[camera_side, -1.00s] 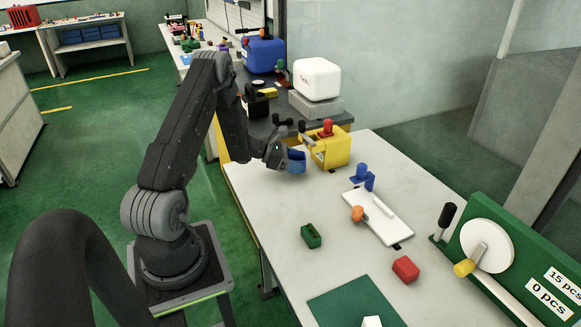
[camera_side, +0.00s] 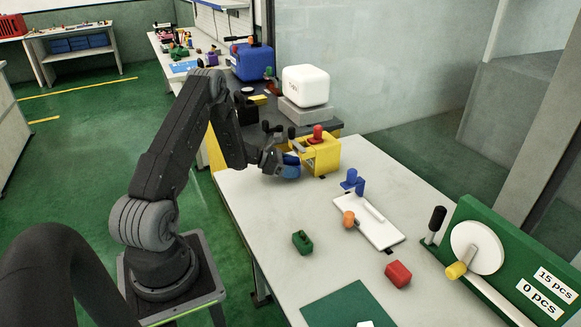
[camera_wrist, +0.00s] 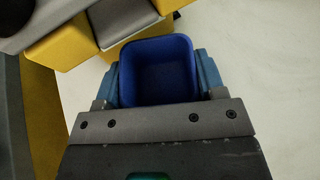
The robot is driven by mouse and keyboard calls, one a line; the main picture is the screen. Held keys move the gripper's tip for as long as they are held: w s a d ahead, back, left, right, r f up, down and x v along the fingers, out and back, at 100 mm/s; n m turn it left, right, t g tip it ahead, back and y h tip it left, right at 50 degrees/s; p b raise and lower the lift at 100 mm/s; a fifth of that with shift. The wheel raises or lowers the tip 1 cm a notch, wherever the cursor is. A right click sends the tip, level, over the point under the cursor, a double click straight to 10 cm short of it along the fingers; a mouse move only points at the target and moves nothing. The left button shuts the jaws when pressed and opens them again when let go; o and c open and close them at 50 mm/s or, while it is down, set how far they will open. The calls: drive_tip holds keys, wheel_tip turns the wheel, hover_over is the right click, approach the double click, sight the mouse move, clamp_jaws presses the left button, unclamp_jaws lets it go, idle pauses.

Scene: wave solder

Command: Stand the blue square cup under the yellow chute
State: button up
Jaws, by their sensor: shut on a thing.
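The blue square cup (camera_side: 291,171) is in my gripper (camera_side: 285,164), just left of the yellow chute box (camera_side: 322,158), which has a red knob on top. In the wrist view the cup (camera_wrist: 157,72) is open towards the camera and looks empty. The two fingers of my gripper (camera_wrist: 158,86) are shut on its left and right sides. The yellow chute (camera_wrist: 60,42) with its grey channel (camera_wrist: 122,18) reaches the cup's far edge at upper left. I cannot tell whether the cup's base touches the table.
The white table (camera_side: 240,195) is clear in front of the cup. Blue blocks (camera_side: 352,180), a white plate with an orange piece (camera_side: 375,232), a green block (camera_side: 302,242) and a red block (camera_side: 398,274) lie further right. A white box (camera_side: 306,85) stands behind.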

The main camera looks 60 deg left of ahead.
drive_tip(key=shift+f, duration=0.5)
drive_tip(key=o, duration=1.1)
drive_tip(key=shift+c, duration=0.2)
drive_tip(key=v, duration=0.7)
drive_tip(key=shift+s+a, duration=0.1)
drive_tip(key=shift+s, duration=0.1)
